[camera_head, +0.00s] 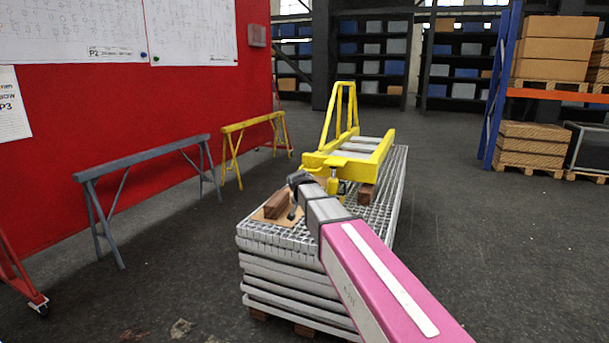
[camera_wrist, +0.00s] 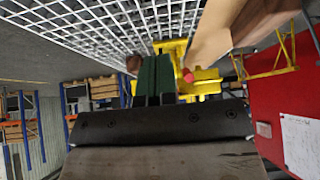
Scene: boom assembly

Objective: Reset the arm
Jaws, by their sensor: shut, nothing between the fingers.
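My gripper (camera_wrist: 153,62) shows in the wrist view as two dark green fingers side by side, shut, with nothing between them. In the head view my pink and grey arm reaches over the stack of metal gratings (camera_head: 270,236), and the dark gripper end (camera_head: 292,211) is next to a brown wooden block (camera_head: 276,204) on a thin board. I cannot tell whether it touches the block. A yellow boom frame (camera_head: 345,158) stands on the gratings beyond the arm; my arm hides part of its near end. Yellow parts (camera_wrist: 208,82) also show behind the fingers in the wrist view.
A grey trestle (camera_head: 140,160) and a yellow trestle (camera_head: 252,127) stand along the red wall (camera_head: 50,150) at left. A rack with boxes (camera_head: 555,48) is at right. The floor right of the gratings is clear. A blurred tan piece (camera_wrist: 215,35) is close to the wrist camera.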

